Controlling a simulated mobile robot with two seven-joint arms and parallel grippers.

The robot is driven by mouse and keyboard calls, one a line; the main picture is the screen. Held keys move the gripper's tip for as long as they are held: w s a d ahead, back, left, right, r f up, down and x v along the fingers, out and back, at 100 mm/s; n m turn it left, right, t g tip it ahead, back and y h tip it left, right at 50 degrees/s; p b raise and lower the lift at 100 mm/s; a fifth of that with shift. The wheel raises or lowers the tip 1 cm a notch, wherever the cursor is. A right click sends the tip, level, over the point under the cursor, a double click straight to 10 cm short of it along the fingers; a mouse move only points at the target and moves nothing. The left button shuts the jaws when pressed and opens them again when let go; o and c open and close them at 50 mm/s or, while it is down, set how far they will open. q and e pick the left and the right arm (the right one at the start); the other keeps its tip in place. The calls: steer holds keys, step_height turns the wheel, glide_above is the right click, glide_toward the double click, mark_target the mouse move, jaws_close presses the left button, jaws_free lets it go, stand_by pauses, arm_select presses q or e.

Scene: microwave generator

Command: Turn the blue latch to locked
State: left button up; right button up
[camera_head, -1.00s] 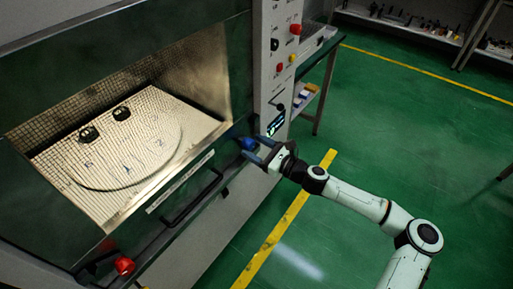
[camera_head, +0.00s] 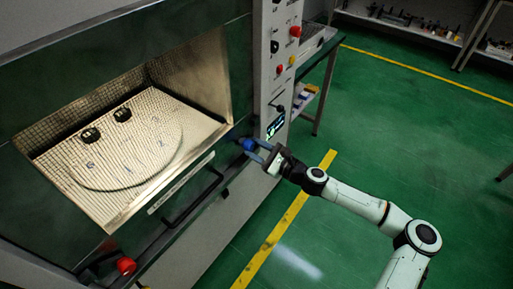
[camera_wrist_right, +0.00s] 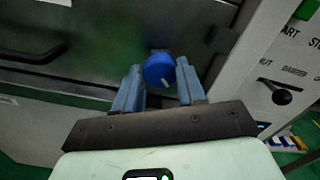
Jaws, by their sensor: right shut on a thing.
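The blue latch (camera_head: 248,143) is a round knob on the front of the machine, at the right end below the open chamber. In the right wrist view the blue knob (camera_wrist_right: 160,70) has a small light mark on its face. My right gripper (camera_head: 258,149) is at the latch, with one blue finger on each side of it. In the wrist view the right gripper (camera_wrist_right: 160,80) is shut on the knob. My left gripper is not in view.
A red knob (camera_head: 126,266) sits at the front's lower left. A black handle (camera_head: 196,196) lies between the knobs. A control panel (camera_head: 278,70) with buttons stands right of the latch. The chamber holds a round plate (camera_head: 125,165) with two small dark items.

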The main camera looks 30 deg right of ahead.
steer(key=n, duration=0.3)
steer(key=shift+f+n, duration=0.1)
steer(key=shift+n, duration=0.3)
steer(key=n, duration=0.3)
steer(key=shift+n, duration=0.3)
steer(key=n, duration=0.3)
steer(key=shift+f+n, duration=0.1)
steer(key=shift+n, duration=0.2)
steer(key=shift+n+b, duration=0.6)
steer(key=shift+n, duration=1.3)
steer(key=o, duration=1.1)
steer(key=shift+s, duration=0.1)
